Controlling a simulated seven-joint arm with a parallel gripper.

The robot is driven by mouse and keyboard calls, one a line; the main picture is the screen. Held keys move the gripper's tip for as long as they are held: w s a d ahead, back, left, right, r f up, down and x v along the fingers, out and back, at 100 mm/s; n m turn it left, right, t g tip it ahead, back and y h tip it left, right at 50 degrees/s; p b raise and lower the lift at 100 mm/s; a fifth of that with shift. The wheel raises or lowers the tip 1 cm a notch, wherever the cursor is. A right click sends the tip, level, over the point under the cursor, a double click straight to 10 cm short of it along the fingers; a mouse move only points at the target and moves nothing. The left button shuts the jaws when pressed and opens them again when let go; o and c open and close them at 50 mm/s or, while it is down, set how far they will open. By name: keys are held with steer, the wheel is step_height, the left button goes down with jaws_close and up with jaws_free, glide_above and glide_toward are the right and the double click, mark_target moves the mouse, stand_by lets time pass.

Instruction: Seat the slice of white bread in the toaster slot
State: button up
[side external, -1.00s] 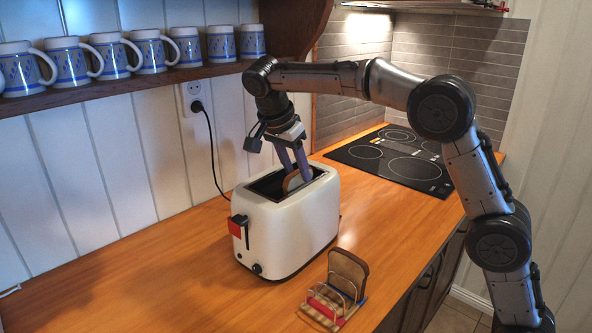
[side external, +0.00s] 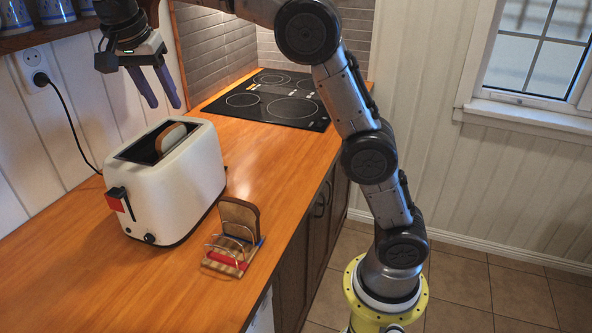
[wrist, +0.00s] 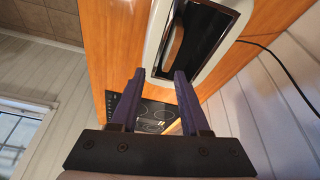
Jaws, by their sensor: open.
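The slice of white bread (side external: 171,138) stands in the opening of the white toaster (side external: 178,192), its pale face and brown crust edge rising a little above the rim. Its lower part is hidden inside. In the wrist view the slice (wrist: 175,46) shows as a brown strip inside the dark opening of the toaster (wrist: 222,8). My gripper (side external: 165,105) is open and empty above the toaster, its fingertips clear of the bread. The wrist view shows the two fingers (wrist: 158,74) apart with nothing between them.
A wire rack (side external: 222,262) with a brown bread slice (side external: 240,218) stands right of the toaster, near the counter edge. A black cooktop (side external: 270,100) lies behind. A cord hangs from the wall socket (side external: 35,72). The counter's front left is clear.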

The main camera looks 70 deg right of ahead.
steer(key=s+d+f+n+t+y, duration=0.1)
steer(key=s+d+n+t+y, duration=0.1)
steer(key=s+n, duration=0.95)
steer(key=s+f+n+t+y, duration=0.1)
steer(key=s+f+n, duration=0.1)
steer(key=s+f, duration=0.3)
steer(key=s+f+n+t+y, duration=0.1)
steer(key=s+f, duration=0.5)
steer(key=s, duration=0.6)
steer(key=shift+s+a+f+n+t, duration=0.3)
steer(key=shift+a+n+t, duration=0.05)
steer(key=shift+n+t, duration=0.1)
